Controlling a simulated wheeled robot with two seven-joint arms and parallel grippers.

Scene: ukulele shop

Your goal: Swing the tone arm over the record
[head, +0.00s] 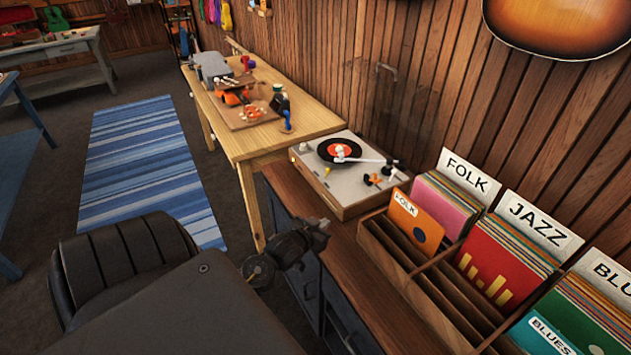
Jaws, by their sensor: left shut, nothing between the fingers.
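The record player (335,193) is a pale box with a wooden side and a clear lid raised at its back, on the dark wooden counter. A black record (326,150) with a red-orange label lies on its platter. The thin white tone arm (368,160) runs left from its right-side mount, and its left end appears to lie over the record near the label; whether it touches cannot be told. My left gripper (325,226) is dark and shut, with nothing visible in it. It is in front of the player, apart from it. My right gripper is out of view.
A wooden crate (376,232) of records with FOLK, JAZZ and BLUES cards stands right of the player. A light wooden table (312,118) with tools stands behind it.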

